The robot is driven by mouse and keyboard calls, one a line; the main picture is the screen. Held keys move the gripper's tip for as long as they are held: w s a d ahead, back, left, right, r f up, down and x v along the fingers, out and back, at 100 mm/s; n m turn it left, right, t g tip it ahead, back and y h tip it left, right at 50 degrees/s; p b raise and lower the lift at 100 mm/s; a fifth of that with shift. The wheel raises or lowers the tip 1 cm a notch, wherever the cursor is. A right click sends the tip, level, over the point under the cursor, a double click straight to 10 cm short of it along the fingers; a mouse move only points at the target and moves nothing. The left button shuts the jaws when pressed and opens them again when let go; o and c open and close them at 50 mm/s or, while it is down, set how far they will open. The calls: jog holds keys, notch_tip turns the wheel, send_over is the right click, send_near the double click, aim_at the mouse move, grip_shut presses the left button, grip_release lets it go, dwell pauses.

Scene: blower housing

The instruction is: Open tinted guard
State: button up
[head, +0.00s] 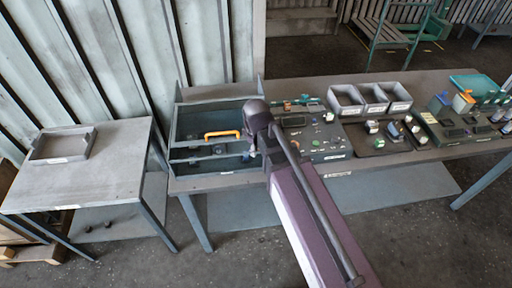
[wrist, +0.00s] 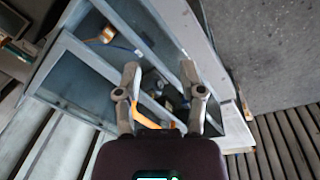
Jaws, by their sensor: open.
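The blower housing (head: 180,124) is a grey-blue box at the left end of the long bench. Its front shows a dark tinted guard (head: 195,138) with an orange handle (head: 222,134). My gripper (head: 250,153) is at the housing's right side, right of the handle. In the wrist view my gripper (wrist: 161,76) has its fingers apart over the housing. Part of the orange handle (wrist: 168,123) shows low between the fingers, partly hidden by them and the gripper body. I cannot tell whether they touch. A copper-coloured round part (wrist: 106,35) with a blue cable shows in the housing.
A control panel (head: 325,143) stands close to the right of the housing. Grey bins (head: 373,103) and small parts stand farther right. A side table (head: 110,170) with a shallow tray (head: 38,158) is at left. A corrugated wall (head: 130,60) is behind. Floor in front is clear.

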grip_shut()
jog(key=s+a+r+m+t+h, duration=0.1)
jog(key=s+a+m+t, duration=0.1)
jog(key=a+m, duration=1)
jog(key=s+a+r+m+t+h, duration=0.2)
jog(key=s+a+m, duration=0.3)
jog(key=a+m, duration=0.7)
jog(key=shift+a+m+t+b, duration=0.4)
jog(key=shift+m+t, duration=0.3)
jog(key=shift+m, duration=1.2)
jog(key=shift+s, duration=0.1)
